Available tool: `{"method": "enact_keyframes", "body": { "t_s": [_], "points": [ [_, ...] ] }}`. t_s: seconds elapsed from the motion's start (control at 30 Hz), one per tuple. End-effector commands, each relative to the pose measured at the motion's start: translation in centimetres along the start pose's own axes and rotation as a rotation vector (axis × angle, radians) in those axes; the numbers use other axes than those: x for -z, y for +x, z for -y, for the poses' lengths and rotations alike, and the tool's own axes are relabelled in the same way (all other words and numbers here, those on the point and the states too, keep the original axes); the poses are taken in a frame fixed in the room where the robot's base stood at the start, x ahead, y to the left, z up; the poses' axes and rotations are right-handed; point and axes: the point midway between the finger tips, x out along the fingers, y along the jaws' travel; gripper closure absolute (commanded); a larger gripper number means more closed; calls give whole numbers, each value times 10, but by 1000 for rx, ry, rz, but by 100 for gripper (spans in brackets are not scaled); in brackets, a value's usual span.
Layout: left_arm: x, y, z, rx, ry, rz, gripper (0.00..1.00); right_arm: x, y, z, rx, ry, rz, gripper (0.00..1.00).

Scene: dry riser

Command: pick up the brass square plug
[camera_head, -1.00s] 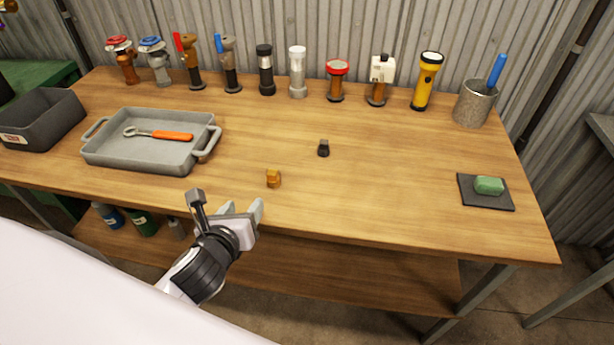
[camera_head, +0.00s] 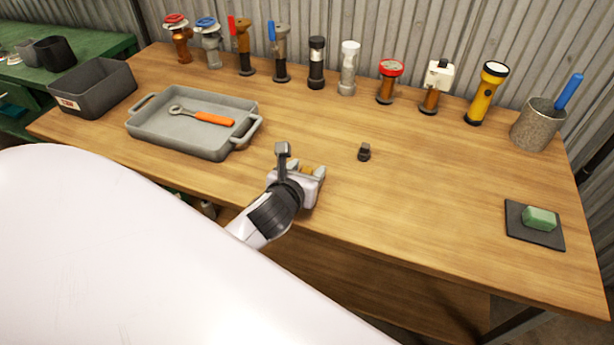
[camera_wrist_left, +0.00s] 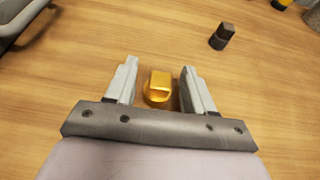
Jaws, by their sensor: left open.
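The brass square plug (camera_wrist_left: 159,88) stands on the wooden bench, a small golden piece with a square head on a rounder base. In the left wrist view it sits between the two fingers of my open left gripper (camera_wrist_left: 159,80), with a gap on each side. In the head view my left gripper (camera_head: 302,170) is over the front part of the bench and hides most of the plug (camera_head: 307,170). My right gripper is not in view.
A small black plug (camera_head: 364,152) stands to the right of my gripper. A grey tray (camera_head: 165,138) holding an orange-handled wrench (camera_head: 203,116) is at the left. Several valves and torches line the back. A green block (camera_head: 540,218) lies on a dark pad at the right.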

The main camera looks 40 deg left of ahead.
Motion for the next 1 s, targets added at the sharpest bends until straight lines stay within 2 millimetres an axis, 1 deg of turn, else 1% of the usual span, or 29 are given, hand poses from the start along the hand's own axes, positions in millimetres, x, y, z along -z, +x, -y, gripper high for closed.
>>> {"method": "enact_keyframes", "body": {
  "t_s": [0.1,0.27,0.3,0.37,0.4,0.43,0.47,0.83,0.93,1.0],
  "points": [
    [0,4,0,1,-2,0,47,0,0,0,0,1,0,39],
    [0,3,0,1,-2,0,47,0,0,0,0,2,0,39],
    [0,3,0,1,-2,0,53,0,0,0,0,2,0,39],
    [0,3,0,1,-2,0,73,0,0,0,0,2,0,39],
    [0,3,0,1,-1,0,86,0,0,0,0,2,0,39],
    [0,3,0,1,-1,0,96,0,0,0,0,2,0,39],
    [0,3,0,1,-1,-1,100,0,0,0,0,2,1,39],
    [1,3,0,0,-1,-6,100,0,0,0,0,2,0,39],
    [-4,1,0,0,0,-5,100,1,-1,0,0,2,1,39],
    [-10,-2,0,1,0,-2,100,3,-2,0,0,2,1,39]
  ]
}}
